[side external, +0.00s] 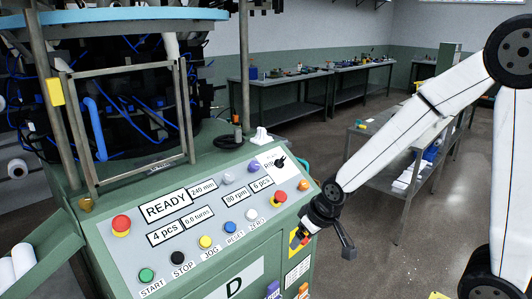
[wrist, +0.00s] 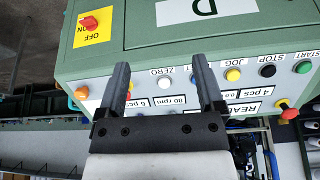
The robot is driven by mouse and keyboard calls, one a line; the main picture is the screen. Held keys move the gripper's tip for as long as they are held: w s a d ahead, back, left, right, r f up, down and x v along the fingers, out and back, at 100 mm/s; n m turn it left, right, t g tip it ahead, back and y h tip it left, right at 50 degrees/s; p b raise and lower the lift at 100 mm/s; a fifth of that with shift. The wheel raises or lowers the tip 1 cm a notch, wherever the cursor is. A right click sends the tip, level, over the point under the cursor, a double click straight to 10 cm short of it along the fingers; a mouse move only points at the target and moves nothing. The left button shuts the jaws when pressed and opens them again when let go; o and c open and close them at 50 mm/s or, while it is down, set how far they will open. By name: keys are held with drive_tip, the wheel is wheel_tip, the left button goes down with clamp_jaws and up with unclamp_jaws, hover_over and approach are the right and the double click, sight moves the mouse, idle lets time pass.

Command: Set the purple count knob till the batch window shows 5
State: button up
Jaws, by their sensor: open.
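The purple count knob (side external: 254,167) sits on the sloped green control panel (side external: 110,235), above a window reading "6 pcs" (side external: 262,184). Another window reads "4 pcs" (side external: 165,234). I cannot read which one is labelled batch. My gripper (side external: 322,243) is off the panel's right front corner, apart from the knob and pointing downward. In the wrist view my gripper (wrist: 162,66) is open, with nothing between its fingers. The "6 pcs" window shows partly between the fingers there, and I cannot make out the purple knob.
A paler lavender knob (side external: 228,178) stands left of the purple one. A red knob (side external: 280,197) and an orange one (side external: 303,185) are at the panel's right. START (side external: 146,275) and other push buttons line the front. A metal frame (side external: 130,120) rises behind.

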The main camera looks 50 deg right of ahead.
drive_tip(key=w+d+r+m+t+h, duration=0.1)
drive_tip(key=w+d+t, duration=0.15)
drive_tip(key=w, duration=0.45)
drive_tip(key=w+d+r+m+t, duration=0.15)
drive_tip(key=w+d, duration=0.25)
drive_tip(key=w, duration=0.4)
drive_tip(key=t+h, duration=0.1)
drive_tip(key=t, duration=0.4)
approach(256, 165)
drive_tip(key=w, duration=0.1)
drive_tip(key=w+m, duration=0.1)
drive_tip(key=w, duration=0.1)
drive_tip(key=shift+d+f, duration=0.1)
drive_tip(key=shift+f, duration=0.3)
drive_tip(key=shift+x, duration=3.8)
drive_tip(key=shift+s+f, duration=0.1)
drive_tip(key=shift+f, duration=0.05)
drive_tip(key=shift+d, duration=0.1)
clamp_jaws()
